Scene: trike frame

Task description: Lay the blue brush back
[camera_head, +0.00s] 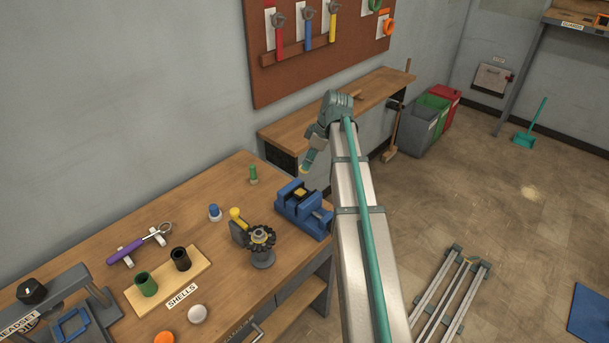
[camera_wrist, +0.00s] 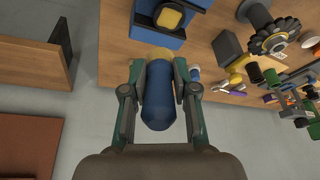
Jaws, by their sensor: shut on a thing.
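The blue brush (camera_wrist: 158,97) is between the two fingers of my gripper (camera_wrist: 159,72) in the wrist view. Its rounded blue body points toward the camera, and a yellowish end shows beyond the fingertips. My gripper is shut on it. In the head view my gripper (camera_head: 308,162) points down, in the air near the back right of the workbench (camera_head: 215,215), left of my arm. The brush itself cannot be made out clearly there.
A blue vise (camera_head: 302,208) stands on the bench close to my gripper. Nearby are a gear on a stand (camera_head: 261,240), a green-topped item (camera_head: 253,174) and a blue-topped one (camera_head: 215,212). A purple-handled tool (camera_head: 128,249) lies on supports. A tool board (camera_head: 320,45) hangs behind.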

